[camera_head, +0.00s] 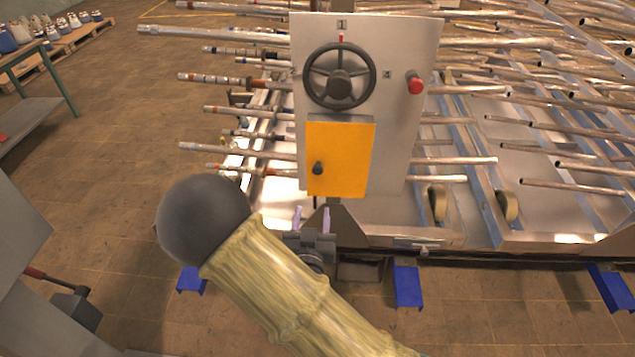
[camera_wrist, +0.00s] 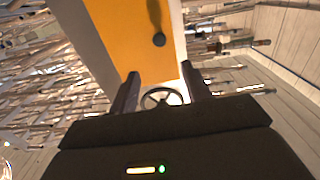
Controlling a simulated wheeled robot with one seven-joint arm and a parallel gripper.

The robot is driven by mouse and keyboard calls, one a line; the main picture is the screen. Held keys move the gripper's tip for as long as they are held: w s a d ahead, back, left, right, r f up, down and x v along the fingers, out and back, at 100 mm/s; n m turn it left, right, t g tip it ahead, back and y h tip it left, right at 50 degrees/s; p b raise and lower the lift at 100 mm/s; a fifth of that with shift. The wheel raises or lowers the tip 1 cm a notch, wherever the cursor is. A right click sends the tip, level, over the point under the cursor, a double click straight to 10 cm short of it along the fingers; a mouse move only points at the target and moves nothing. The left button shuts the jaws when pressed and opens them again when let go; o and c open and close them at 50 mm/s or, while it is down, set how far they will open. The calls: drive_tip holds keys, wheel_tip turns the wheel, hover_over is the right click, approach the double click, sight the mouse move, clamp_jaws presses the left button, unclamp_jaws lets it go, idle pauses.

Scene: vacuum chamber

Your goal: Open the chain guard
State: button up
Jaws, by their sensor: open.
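The chain guard looks to be the orange panel (camera_head: 343,150) low on the upright grey plate, lying flat against it and looking closed. Its dark knob (camera_head: 317,168) is near the lower left edge. In the wrist view the orange panel (camera_wrist: 125,35) fills the top middle, with the dark knob (camera_wrist: 158,39) ahead of the fingers. My gripper (camera_head: 312,217) is below the panel's lower edge in the head view, partly hidden behind my arm. In the wrist view its two fingers (camera_wrist: 160,76) are apart and empty, not touching the knob.
A black handwheel (camera_head: 340,77) sits above the panel, and a red button (camera_head: 415,84) to its right. Metal pipes (camera_head: 465,161) stick out on both sides of the plate. A table (camera_head: 32,112) stands at far left. Open floor (camera_head: 110,150) lies left of the rig.

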sight(317, 171)
drive_tip(key=shift+w+a+f+b, duration=0.1)
drive_tip(key=shift+w+f+b, duration=0.15)
drive_tip(key=shift+b, duration=0.55)
drive_tip(key=w+b, duration=0.1)
drive_tip(key=b, duration=0.3)
drive_tip(key=shift+w+r, duration=0.1)
drive_tip(key=shift+w, duration=0.15)
drive_tip(key=shift+w+b, duration=0.1)
drive_tip(key=shift+b, duration=0.2)
drive_tip(key=w+p, duration=0.1)
drive_tip(key=w, duration=0.3)
drive_tip(key=w+p, duration=0.1)
drive_tip(key=w, duration=0.3)
drive_tip(key=w+p, duration=0.1)
drive_tip(key=w, duration=0.2)
drive_tip(key=shift+w+d+r, duration=0.2)
drive_tip(key=shift+w+d, duration=0.15)
drive_tip(key=shift+w, duration=0.05)
clamp_jaws()
